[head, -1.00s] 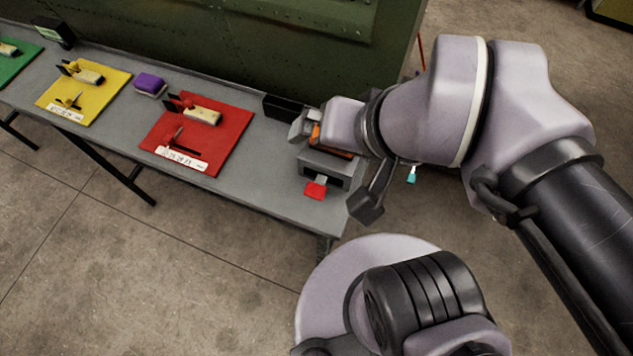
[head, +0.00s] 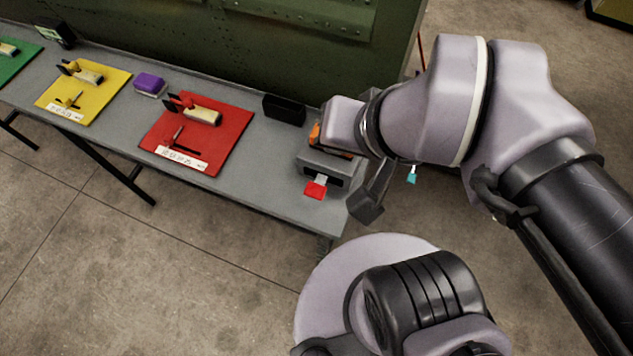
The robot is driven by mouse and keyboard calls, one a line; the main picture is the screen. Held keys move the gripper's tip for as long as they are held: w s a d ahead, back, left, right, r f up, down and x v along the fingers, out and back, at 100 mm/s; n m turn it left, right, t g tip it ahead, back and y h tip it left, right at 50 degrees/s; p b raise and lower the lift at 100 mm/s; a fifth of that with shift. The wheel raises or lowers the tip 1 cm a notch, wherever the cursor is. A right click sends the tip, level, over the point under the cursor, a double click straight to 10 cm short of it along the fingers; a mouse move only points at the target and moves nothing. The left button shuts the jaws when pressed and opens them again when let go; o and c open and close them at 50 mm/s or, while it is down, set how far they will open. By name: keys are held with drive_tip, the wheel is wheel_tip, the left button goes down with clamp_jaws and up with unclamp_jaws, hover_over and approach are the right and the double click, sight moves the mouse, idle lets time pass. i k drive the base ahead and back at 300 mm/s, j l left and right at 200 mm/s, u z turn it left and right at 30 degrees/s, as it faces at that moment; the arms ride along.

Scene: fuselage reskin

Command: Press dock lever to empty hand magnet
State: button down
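The dock (head: 322,163) is a grey box at the right end of the workbench, with a dark opening in its front. Its red lever (head: 316,190) sticks out at the front on a pale stem. An orange part, perhaps the hand magnet (head: 314,136), shows on top of the dock, partly hidden by my wrist. The end of my arm is over the dock's back right side. A dark prong (head: 368,203) at the end of my arm hangs right of the red lever, apart from it. My gripper's fingertips cannot be made out clearly.
A black open box (head: 285,108) stands left of the dock. Red (head: 225,150), yellow (head: 105,92) and green (head: 14,64) mats with tools lie along the bench, with a purple block (head: 150,84) between two. A green riveted panel (head: 300,45) stands behind.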

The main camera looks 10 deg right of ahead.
sight(316, 190)
drive_tip(key=j+z, duration=0.15)
drive_tip(key=j, duration=0.25)
drive_tip(key=k+j+z, duration=0.2)
drive_tip(key=j, duration=0.15)
drive_tip(key=j+z, duration=0.15)
drive_tip(key=j, duration=0.25)
drive_tip(key=k+j+z, duration=0.15)
drive_tip(key=j, duration=0.2)
